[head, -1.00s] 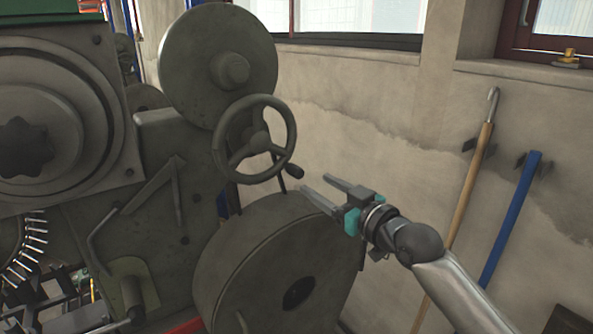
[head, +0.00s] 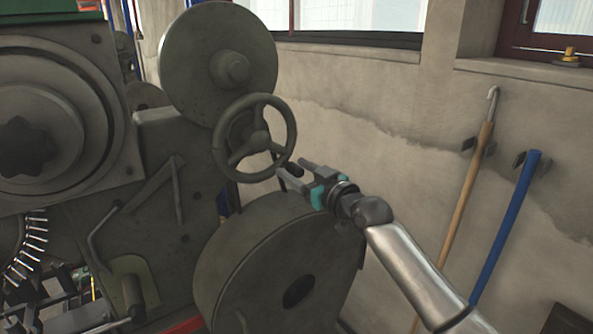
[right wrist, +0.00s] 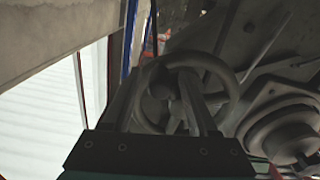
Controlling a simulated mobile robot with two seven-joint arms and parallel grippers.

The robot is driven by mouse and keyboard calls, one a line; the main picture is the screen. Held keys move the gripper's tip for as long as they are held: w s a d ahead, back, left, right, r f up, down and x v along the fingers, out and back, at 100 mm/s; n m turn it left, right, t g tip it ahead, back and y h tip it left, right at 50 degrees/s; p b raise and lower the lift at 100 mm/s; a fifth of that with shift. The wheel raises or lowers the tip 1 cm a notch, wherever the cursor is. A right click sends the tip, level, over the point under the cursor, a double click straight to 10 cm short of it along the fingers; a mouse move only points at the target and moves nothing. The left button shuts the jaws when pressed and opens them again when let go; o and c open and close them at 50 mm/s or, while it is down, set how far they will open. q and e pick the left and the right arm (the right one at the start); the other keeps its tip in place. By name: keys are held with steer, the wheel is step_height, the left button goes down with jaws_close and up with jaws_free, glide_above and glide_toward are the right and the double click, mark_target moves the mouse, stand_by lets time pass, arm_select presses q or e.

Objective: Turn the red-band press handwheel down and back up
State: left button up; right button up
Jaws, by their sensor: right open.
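The grey spoked handwheel (head: 257,141) stands upright on the press, below a large round disc. Its dark crank knob (head: 296,169) sticks out at the lower right of the rim. My right gripper (head: 290,173) is open, with its fingertips at the knob, one on each side as far as I can tell. In the right wrist view the handwheel (right wrist: 222,75) shows beyond the two spread fingers, and the dark knob lies between them. Contact cannot be told. A red strip (head: 184,325) shows low on the press. My left gripper is not in view.
A large drum-like wheel (head: 235,265) bulges out just below my right gripper. A wooden-handled hook pole (head: 467,195) and a blue pole (head: 508,215) lean on the wall at the right. Bare wall (head: 380,130) lies behind the gripper.

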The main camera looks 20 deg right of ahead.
steer(key=shift+c, duration=0.3)
jaws_close()
stand_by(1.0)
